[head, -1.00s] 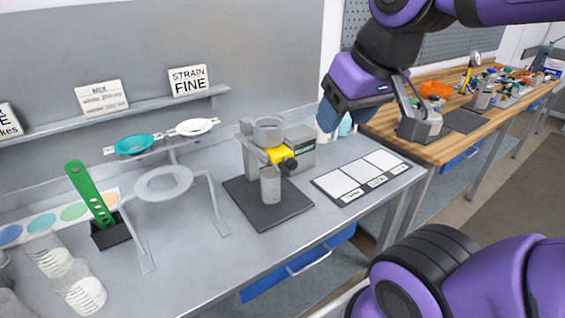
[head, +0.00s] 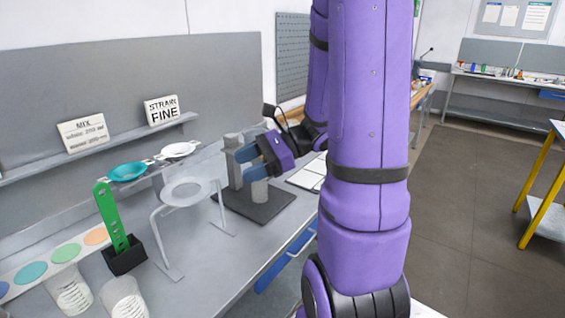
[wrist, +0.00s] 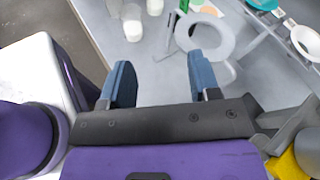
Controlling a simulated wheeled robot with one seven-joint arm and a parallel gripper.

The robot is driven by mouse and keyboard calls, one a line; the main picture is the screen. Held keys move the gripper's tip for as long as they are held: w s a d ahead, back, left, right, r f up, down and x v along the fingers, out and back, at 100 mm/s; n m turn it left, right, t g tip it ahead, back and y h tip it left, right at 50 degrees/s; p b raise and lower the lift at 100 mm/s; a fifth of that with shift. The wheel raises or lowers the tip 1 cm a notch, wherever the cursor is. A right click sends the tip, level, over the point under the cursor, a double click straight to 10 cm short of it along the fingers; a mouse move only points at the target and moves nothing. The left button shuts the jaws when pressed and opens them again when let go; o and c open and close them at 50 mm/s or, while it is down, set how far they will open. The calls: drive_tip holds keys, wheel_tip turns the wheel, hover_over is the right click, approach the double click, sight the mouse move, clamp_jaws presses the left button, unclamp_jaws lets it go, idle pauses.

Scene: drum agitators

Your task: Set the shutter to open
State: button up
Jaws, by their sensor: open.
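The dispensing stand has a dark base plate (head: 268,207), a grey post (head: 232,165) and a clear container (head: 259,191) on the plate. In the head view my gripper (head: 246,163) covers its upper part, so the hopper and yellow piece are hidden there. In the wrist view a yellow piece (wrist: 288,166) shows at the lower right, beside a grey round part (wrist: 309,150), cut off by the edge. I take the yellow piece to be the shutter; its setting cannot be told. My gripper, also in the wrist view (wrist: 160,62), is open and empty, with the yellow piece outside its fingers.
Left of the stand is a ring stand (head: 183,191) with a teal bowl (head: 128,171) and a white bowl (head: 178,150) behind it. A green slotted strip (head: 110,218) stands in a black holder. Clear beakers (head: 124,300) stand at the front left.

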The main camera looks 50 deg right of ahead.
drive_tip(key=s+d+f+m+t+h, duration=0.1)
drive_tip(key=d+f+m+t+h, duration=0.4)
drive_tip(key=d+m, duration=0.45)
drive_tip(key=s+d+f+m+t+h, duration=0.2)
drive_tip(key=d+f+m+t+h, duration=0.45)
drive_tip(key=d, duration=0.55)
drive_tip(key=shift+m+g+y, duration=0.35)
drive_tip(key=shift+m+g, duration=0.05)
drive_tip(key=shift+g, duration=0.05)
drive_tip(key=w, duration=0.7)
drive_tip(key=w+r, duration=0.1)
drive_tip(key=w, duration=0.2)
drive_tip(key=shift+w+a, duration=0.25)
drive_tip(key=shift+w, duration=0.15)
